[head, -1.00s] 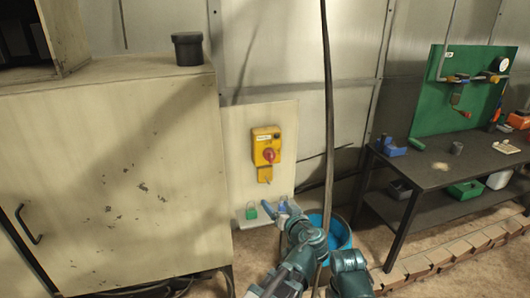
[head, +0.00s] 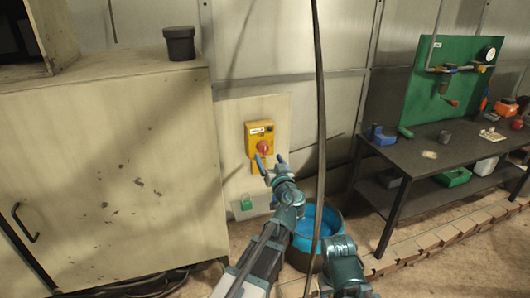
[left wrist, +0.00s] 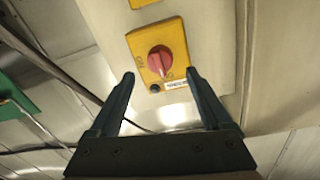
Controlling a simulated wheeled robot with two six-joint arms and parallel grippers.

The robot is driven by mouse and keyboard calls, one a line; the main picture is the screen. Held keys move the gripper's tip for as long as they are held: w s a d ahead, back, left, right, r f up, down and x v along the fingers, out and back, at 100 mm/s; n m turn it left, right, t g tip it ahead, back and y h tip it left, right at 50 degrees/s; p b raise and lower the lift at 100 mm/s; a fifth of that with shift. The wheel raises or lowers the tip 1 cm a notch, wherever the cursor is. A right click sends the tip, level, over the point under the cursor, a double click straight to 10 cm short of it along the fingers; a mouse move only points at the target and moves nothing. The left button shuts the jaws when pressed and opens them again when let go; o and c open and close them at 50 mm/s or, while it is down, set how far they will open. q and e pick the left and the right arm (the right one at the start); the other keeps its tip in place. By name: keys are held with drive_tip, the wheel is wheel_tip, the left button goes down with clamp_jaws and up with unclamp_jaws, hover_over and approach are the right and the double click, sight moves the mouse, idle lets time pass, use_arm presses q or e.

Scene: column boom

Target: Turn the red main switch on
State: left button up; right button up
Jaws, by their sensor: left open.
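The red main switch (head: 263,148) is a round knob on a yellow box (head: 253,130), fixed to a pale panel on the wall. In the left wrist view the red knob (left wrist: 160,59) sits on the yellow plate (left wrist: 172,38), with small lettering beside it. My left gripper (head: 270,160) is open and empty, just below and in front of the knob in the head view. In the left wrist view its two fingers (left wrist: 158,82) stand apart, with the knob between and beyond them. No contact with the knob shows. My right gripper is not in view.
A beige cabinet (head: 120,170) with a dark pot (head: 180,43) on top stands left. A dark cable (head: 319,110) hangs right of the switch. A workbench (head: 440,150) stands right.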

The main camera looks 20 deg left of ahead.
sight(265, 151)
use_arm(q)
drive_tip(key=shift+x, duration=2.8)
clamp_jaws()
